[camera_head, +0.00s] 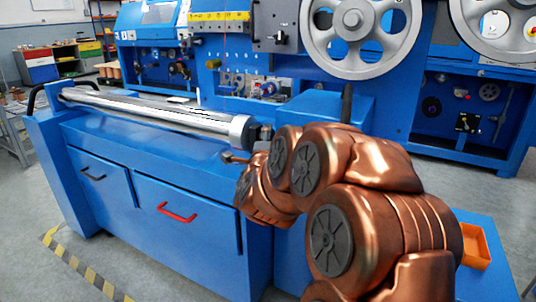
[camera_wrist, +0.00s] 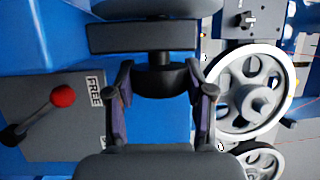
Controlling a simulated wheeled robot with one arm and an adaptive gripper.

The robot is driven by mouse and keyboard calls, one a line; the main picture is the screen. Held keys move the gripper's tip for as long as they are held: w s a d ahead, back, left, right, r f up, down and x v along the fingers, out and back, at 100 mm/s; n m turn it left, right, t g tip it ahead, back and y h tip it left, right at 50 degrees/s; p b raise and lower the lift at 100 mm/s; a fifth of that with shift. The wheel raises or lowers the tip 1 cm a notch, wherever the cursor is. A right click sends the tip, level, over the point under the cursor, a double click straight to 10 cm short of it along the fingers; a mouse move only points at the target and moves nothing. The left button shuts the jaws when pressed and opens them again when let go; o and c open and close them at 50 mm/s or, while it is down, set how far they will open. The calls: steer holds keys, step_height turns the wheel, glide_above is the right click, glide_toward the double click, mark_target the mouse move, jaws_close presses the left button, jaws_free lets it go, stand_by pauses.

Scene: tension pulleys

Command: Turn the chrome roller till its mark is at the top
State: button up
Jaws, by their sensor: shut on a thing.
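The chrome roller (camera_head: 150,108) lies lengthwise along the blue bench, with a thick pale collar (camera_head: 240,132) at its right end. I cannot make out its mark among the reflections. My gripper (camera_wrist: 162,88) is at the roller's right end, largely hidden by my copper arm in the head view. In the wrist view its two fingers stand on either side of a dark round knob (camera_wrist: 161,78) and are shut on it. A short shaft joins the knob to a grey block (camera_wrist: 143,37).
A lever with a red ball (camera_wrist: 62,96) sits on a grey plate marked FREE (camera_wrist: 95,91), left of the fingers. Large spoked wheels (camera_head: 361,30) stand on the blue machine behind. The bench (camera_head: 140,150) has drawers with black and red handles. An orange bin (camera_head: 476,246) is at right.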

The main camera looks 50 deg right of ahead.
steer(key=shift+f+n+t+h+b, duration=0.25)
steer(key=shift+n+t+h+b, duration=0.3)
steer(key=shift+b, duration=1.15)
steer(key=shift+f+n+t+h+b, duration=0.3)
steer(key=shift+t+b, duration=0.45)
steer(key=shift+b, duration=0.95)
steer(key=shift+r+n+t+h+b, duration=0.15)
steer(key=shift+n+t+h+b, duration=0.4)
steer(key=shift+b, duration=0.6)
steer(key=shift+r+n+t+b, duration=0.15)
steer(key=shift+n+t+b, duration=0.15)
steer(key=shift+t+b, duration=0.35)
steer(key=shift+w+r, duration=0.1)
steer(key=shift+r, duration=0.05)
steer(key=o, duration=1.2)
